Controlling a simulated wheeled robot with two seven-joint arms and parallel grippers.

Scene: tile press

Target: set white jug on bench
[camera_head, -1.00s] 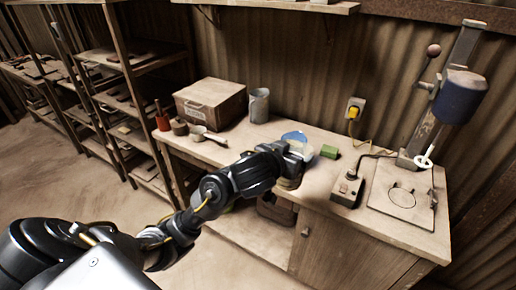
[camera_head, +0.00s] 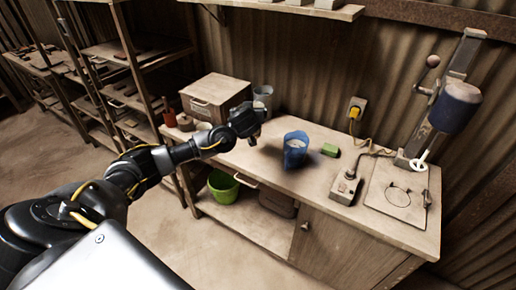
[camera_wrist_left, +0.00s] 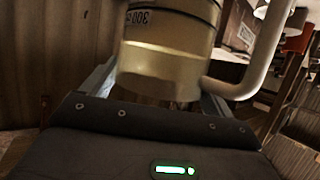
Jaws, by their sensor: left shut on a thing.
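The white jug (camera_wrist_left: 165,50) is between the fingers of my left gripper in the left wrist view. It is pale, with a dark 300 mark that reads upside down there and a thick handle (camera_wrist_left: 262,60) on the right. Part of it is outside the frame. In the head view my left gripper (camera_head: 248,120) is over the left part of the bench (camera_head: 262,165) and hides most or all of the jug. I cannot tell whether the jug touches the bench. My right gripper is not in view.
A blue jug (camera_head: 295,148) stands right of my gripper, beside a green block (camera_head: 330,150). A grey cylinder (camera_head: 265,93) and a wooden box (camera_head: 216,97) are behind. A press (camera_head: 445,105) stands right.

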